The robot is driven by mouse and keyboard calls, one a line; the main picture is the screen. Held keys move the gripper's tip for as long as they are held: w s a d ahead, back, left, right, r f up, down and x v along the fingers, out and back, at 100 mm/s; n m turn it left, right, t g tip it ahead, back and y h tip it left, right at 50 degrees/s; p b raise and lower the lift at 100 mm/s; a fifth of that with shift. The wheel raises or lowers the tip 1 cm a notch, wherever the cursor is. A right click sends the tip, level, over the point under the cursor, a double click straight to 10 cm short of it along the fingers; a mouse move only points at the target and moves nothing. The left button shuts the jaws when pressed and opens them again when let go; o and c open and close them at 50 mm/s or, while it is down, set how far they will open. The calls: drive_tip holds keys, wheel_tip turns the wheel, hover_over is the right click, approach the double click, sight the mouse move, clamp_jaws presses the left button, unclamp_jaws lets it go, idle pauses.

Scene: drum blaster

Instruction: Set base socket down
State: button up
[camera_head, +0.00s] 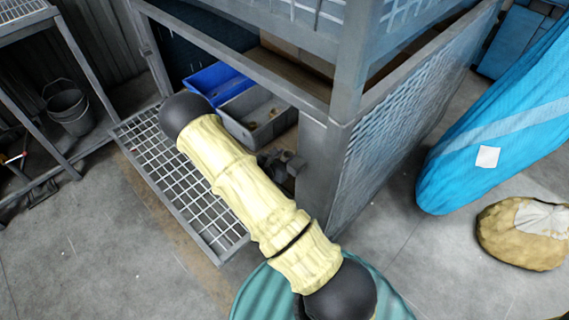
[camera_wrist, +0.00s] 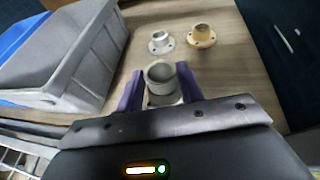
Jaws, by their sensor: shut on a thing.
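A pale grey, round, hollow base socket (camera_wrist: 161,74) is between the two purple fingers of my gripper (camera_wrist: 163,86) in the wrist view. The gripper is shut on it, with its open top facing up. Its lower part is partly hidden by the gripper body, and I cannot tell whether it touches the wooden shelf (camera_wrist: 225,75) below. In the head view my gripper (camera_head: 282,165) is a dark shape at the shelf opening, and the socket is hidden there.
Two flanged sockets, one silver (camera_wrist: 160,42) and one tan (camera_wrist: 202,36), stand just beyond on the shelf. A grey bin (camera_wrist: 75,55) is close on the left, with a blue bin (camera_head: 215,82) beside it. A metal post (camera_head: 312,165) is right of my gripper.

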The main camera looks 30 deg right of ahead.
drive_tip(key=shift+f+b, duration=0.5)
drive_tip(key=shift+f, duration=1.3)
drive_tip(key=shift+f, duration=0.15)
drive_tip(key=o, duration=1.2)
drive_tip(key=shift+r, duration=0.2)
drive_tip(key=p+v, duration=0.2)
drive_tip(key=v, duration=1)
